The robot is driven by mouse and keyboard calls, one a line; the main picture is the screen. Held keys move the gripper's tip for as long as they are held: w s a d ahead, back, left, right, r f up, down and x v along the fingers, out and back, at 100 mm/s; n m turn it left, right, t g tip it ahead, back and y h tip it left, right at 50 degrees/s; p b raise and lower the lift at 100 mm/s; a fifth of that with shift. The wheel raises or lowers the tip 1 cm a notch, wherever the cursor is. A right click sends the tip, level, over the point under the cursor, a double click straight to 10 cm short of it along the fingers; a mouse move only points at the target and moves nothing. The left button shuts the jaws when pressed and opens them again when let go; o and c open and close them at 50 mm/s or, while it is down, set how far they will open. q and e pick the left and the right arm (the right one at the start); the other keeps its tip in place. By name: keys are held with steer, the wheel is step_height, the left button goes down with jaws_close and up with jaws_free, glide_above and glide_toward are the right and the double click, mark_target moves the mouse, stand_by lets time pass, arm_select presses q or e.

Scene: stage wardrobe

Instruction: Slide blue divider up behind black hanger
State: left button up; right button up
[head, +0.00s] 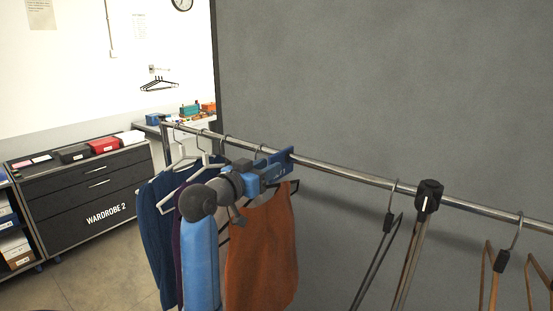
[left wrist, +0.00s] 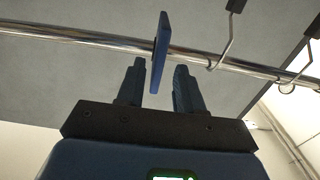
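The blue divider (head: 286,157) is a flat plate on the metal rail, just right of the hung clothes. In the left wrist view the divider (left wrist: 160,52) crosses the rail, and its lower end shows between my two fingertips. My left gripper (head: 270,170) is at the divider; its fingers (left wrist: 158,82) are open, with a gap on each side of the plate. The black hanger (head: 373,266) hangs empty from the rail to the right of the divider, with bare rail between them. My right gripper is out of view.
A black block (head: 428,195) sits on the rail (head: 335,171) just right of the black hanger. Wooden hangers (head: 488,270) hang farther right. An orange garment (head: 262,255) hangs below my left gripper, with blue clothes (head: 158,235) to its left. A grey panel (head: 400,85) stands behind.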

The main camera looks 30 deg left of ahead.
mark_target(285, 158)
arm_select(q)
steer(key=w, duration=0.2)
steer(key=w+p, duration=0.1)
steer(key=shift+w+d+r, duration=0.25)
steer(key=shift+d+r, duration=0.05)
steer(key=shift+d, duration=0.1)
steer(key=shift+w+a+f, duration=0.15)
steer(key=shift+w+f, duration=0.05)
steer(key=shift+w, duration=0.25)
steer(key=shift+s, duration=0.1)
jaws_close()
